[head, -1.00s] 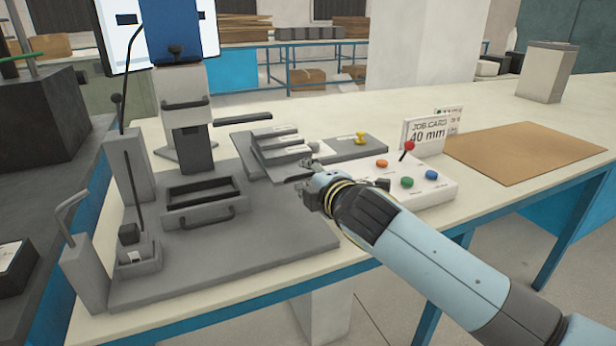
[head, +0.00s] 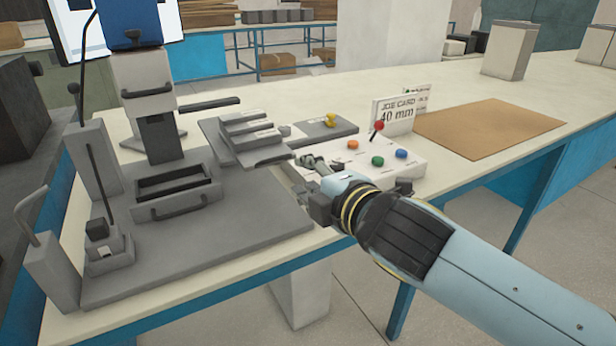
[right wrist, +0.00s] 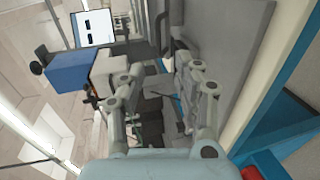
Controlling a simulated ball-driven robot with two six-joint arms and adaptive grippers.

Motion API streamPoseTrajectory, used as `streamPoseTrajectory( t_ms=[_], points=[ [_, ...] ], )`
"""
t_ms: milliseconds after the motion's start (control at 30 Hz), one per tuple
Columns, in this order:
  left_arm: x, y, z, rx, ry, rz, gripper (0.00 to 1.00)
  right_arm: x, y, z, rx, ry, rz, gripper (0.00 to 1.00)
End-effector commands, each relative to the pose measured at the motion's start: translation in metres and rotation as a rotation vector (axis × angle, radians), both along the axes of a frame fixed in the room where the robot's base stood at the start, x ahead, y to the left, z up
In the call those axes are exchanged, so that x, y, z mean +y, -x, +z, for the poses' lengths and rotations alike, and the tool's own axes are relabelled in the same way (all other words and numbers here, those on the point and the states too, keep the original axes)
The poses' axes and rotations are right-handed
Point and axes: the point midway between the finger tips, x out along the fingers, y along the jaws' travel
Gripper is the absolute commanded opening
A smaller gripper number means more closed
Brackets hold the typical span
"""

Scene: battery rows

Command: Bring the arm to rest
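My right arm comes in from the lower right in the head view. Its gripper (head: 310,179) is over the front part of the bench, beside the left end of the white control box (head: 408,164). In the right wrist view its two fingers (right wrist: 158,84) stand apart, with nothing held between them. The grey press fixture (head: 178,192) with its handled drawer is to the left of the gripper, and the gripper appears clear of it. My left gripper is in neither view.
Stepped grey blocks (head: 250,138) and a plate with a yellow knob (head: 331,121) lie behind the gripper. A job card reading 40 mm (head: 395,113) stands behind the control box. A brown mat (head: 490,130) lies on the right. The pale bench top beyond it is mostly clear.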

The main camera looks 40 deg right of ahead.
Motion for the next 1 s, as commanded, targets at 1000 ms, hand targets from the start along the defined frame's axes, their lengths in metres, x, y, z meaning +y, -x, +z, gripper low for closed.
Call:
streamPoseTrajectory(
  t_ms=[1000],
  points=[
    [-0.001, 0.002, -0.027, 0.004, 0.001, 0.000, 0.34, -0.008, 0.063, -0.300, 0.454, -0.347, -0.160, 0.33]
  ],
)
